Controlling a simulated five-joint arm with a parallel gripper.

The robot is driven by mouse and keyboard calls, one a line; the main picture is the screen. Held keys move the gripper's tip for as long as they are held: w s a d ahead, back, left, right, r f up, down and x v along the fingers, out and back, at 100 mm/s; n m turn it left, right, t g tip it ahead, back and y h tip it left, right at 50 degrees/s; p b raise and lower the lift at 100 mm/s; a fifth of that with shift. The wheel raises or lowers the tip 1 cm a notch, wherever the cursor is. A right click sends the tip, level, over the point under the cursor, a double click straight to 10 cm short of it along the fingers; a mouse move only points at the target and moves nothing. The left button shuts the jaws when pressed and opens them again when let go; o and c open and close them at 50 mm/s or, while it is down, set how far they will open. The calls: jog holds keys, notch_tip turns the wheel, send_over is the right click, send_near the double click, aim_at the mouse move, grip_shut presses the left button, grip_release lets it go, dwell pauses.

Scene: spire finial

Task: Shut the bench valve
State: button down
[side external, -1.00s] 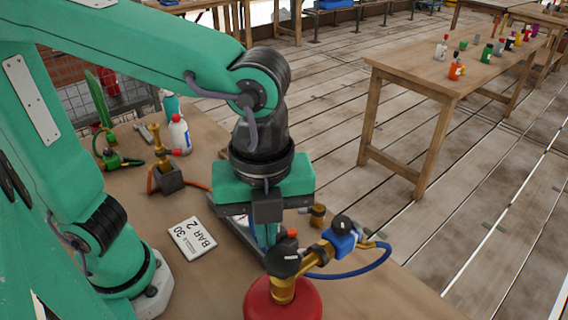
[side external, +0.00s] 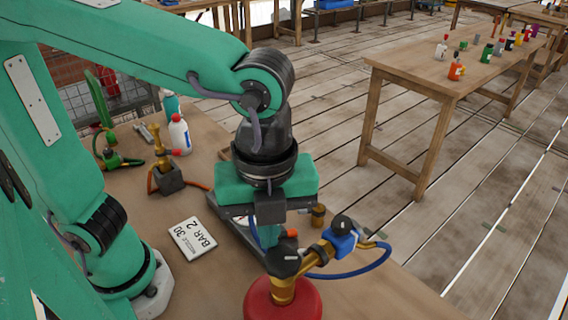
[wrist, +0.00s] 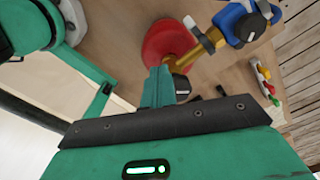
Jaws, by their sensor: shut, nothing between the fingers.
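A brass valve assembly (side external: 310,257) sits on top of a red cylinder (side external: 283,302) at the front of the bench. It carries a black knob (side external: 283,258), a small red part and a blue fitting (side external: 340,242) with a black cap. In the wrist view, the brass body (wrist: 205,43) and red cylinder (wrist: 165,42) lie just beyond my fingers. My gripper (wrist: 158,75) is shut and empty, its teal fingers close beside the black knob (wrist: 182,85). I cannot tell whether they touch. In the side view, the fingertips are partly hidden behind the knob.
A second brass valve (side external: 162,152) on a dark block stands at the back left, near a white bottle (side external: 180,134) and a green valve (side external: 115,158). A blue hose (side external: 365,268) loops right of the cylinder.

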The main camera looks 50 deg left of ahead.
jog(key=shift+w+d, duration=0.3)
jog(key=shift+w, duration=0.5)
jog(key=shift+w+d, duration=0.3)
jog(key=shift+d, duration=0.15)
dwell(0.7)
jog(key=shift+w+a, duration=0.25)
jog(key=shift+w, duration=0.1)
jog(key=shift+r, duration=0.1)
notch_tip(320, 180, up, 6)
jog(key=shift+f, duration=0.1)
dwell(0.8)
jog(key=shift+s+a+r, duration=0.25)
jog(key=shift+s+a, duration=0.05)
jog(key=shift+s, duration=0.2)
jog(key=shift+s+a+r, duration=0.25)
jog(key=shift+s, duration=0.25)
